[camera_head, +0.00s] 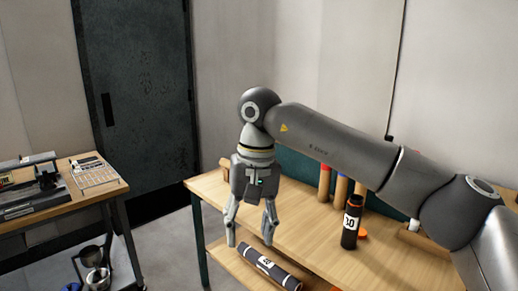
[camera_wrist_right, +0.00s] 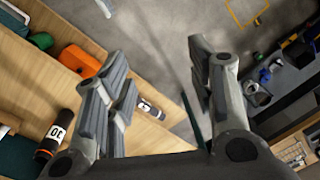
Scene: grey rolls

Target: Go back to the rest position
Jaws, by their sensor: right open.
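My right gripper (camera_head: 251,234) hangs down over the left edge of the wooden table, fingers apart with nothing between them. Its two fingers also show in the right wrist view (camera_wrist_right: 158,58), with empty space between them. My left gripper is not in view.
The wooden table (camera_head: 315,225) bears several upright tubes (camera_head: 324,184) at its back, under my right arm. A side bench (camera_head: 90,190) with a keypad-like device stands at the left, pots (camera_head: 97,275) below it. Grey floor lies between; a dark door (camera_head: 138,90) is behind.

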